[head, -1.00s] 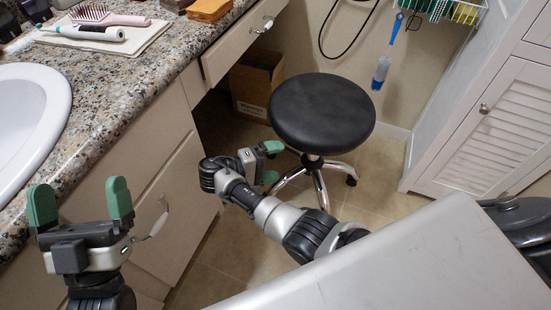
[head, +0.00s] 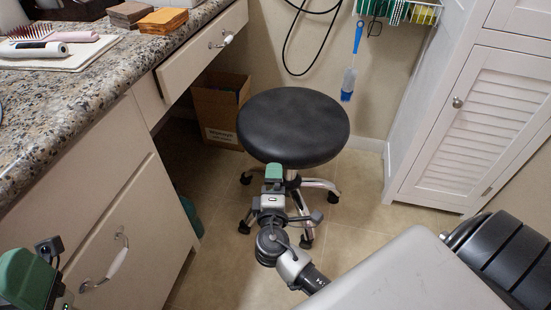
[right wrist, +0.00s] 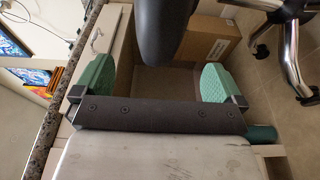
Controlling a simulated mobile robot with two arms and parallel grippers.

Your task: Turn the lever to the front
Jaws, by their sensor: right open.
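I cannot make out for certain which part is the lever. A black round stool (head: 293,125) on chrome legs stands on the tiled floor. A small dark part (head: 309,218) shows low beside my right gripper; I cannot tell whether it is a lever or part of the stool base. My right gripper (head: 274,173) is in front of the stool, just below the seat's near edge. In the right wrist view it is open (right wrist: 156,80), with nothing between its green fingers. My left gripper (head: 30,280) is cut off at the lower left, with one green finger showing.
A granite counter (head: 70,115) with drawers runs along the left. Drawer handles stick out, one low (head: 106,268) and one high (head: 222,39). A cardboard box (head: 220,108) stands under the counter. A white louvred cabinet (head: 465,135) is at right. Floor between is open.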

